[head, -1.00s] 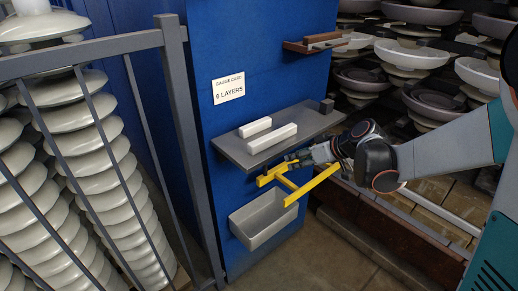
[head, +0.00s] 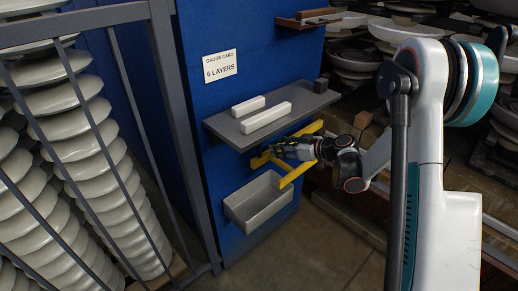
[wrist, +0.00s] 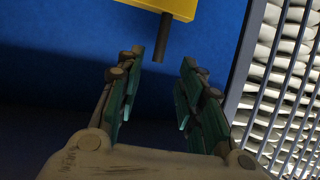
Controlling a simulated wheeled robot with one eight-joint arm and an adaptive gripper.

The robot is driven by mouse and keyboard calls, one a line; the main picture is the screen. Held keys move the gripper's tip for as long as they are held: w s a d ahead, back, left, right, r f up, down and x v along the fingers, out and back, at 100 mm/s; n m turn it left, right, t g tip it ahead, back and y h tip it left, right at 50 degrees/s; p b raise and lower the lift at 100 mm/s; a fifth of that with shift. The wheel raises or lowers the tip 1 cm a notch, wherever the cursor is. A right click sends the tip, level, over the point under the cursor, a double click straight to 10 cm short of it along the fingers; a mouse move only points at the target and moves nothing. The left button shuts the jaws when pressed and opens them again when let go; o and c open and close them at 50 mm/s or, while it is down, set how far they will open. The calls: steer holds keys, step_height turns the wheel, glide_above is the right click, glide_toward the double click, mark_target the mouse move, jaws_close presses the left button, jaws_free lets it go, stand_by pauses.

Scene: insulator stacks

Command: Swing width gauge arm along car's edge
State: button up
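The yellow gauge arm (head: 295,175) is a frame of bars on the front of the blue panel, below the grey shelf and above the grey bin. My gripper (head: 276,149) is at the gauge arm in the head view and hides part of it. In the wrist view my gripper (wrist: 163,62) is open and empty. A dark peg (wrist: 163,38) hangs from a yellow part (wrist: 180,8) just ahead of the gap between the fingertips. I cannot see any finger touching it. No car can be made out for certain.
The grey shelf (head: 225,128) holds two white bars (head: 266,116). The grey bin (head: 262,207) is below. A "6 LAYERS" card (head: 219,67) is on the blue panel (head: 272,70). A grey railing (head: 180,150) and white insulator stacks (head: 88,140) stand left. Racks of dishes (head: 350,65) are behind.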

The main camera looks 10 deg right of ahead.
mark_target(259, 157)
steer(key=b+x, duration=0.3)
steer(key=x, duration=0.7)
steer(key=shift+w+a, duration=0.15)
steer(key=shift+c, duration=0.6)
jaws_close()
